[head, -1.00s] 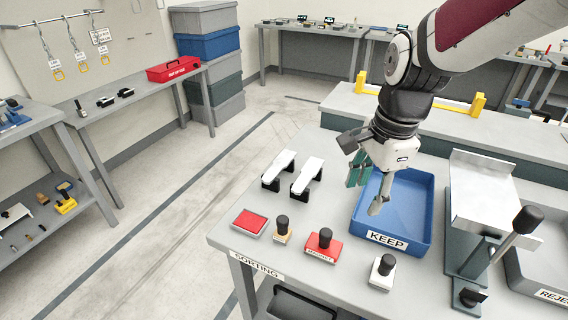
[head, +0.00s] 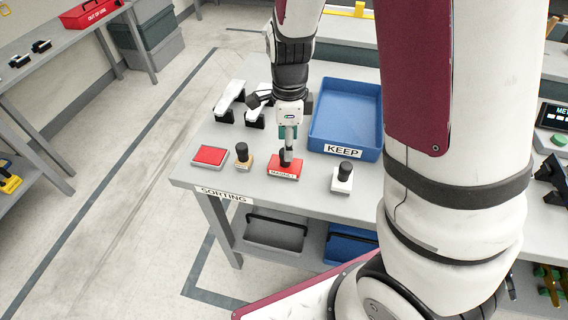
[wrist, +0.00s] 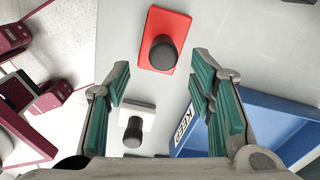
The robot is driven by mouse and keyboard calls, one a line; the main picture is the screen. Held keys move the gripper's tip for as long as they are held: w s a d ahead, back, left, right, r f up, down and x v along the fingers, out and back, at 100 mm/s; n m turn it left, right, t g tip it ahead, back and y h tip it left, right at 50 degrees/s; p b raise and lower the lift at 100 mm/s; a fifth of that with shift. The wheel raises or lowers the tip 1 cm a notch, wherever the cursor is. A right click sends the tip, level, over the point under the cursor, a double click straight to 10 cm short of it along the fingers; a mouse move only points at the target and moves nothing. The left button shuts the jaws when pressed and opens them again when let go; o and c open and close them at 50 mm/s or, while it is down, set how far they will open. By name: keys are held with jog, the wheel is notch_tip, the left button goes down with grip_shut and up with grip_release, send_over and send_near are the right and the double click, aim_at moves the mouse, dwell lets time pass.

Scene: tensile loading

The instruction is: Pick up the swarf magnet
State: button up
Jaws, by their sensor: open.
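The swarf magnet (head: 285,171) is a red block with a black knob and a label that seems to read MAGNET. It stands on the sorting table near the front edge. My gripper (head: 288,145) is just above and behind it in the head view and partly covers the knob. In the wrist view the magnet (wrist: 178,22) lies beyond the fingertips, roughly in line with the gap between them. My gripper (wrist: 160,78) is open with teal finger pads and nothing held. Whether a finger touches the knob cannot be told.
A white block with a black knob (head: 342,183) stands right of the magnet. A wooden block with a black knob (head: 243,163) and a red pad (head: 209,155) lie left. The blue KEEP tray (head: 352,143) is behind right. White-topped pieces (head: 229,95) stand back left.

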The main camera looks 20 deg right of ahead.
jog(key=shift+w+a+f, duration=0.1)
jog(key=shift+w+f, duration=0.05)
jog(key=shift+f, duration=1.2)
jog(key=shift+w+a+f, duration=0.1)
jog(key=shift+w+f, duration=0.05)
jog(key=shift+f, duration=1.2)
jog(key=shift+c, duration=0.3)
grip_shut()
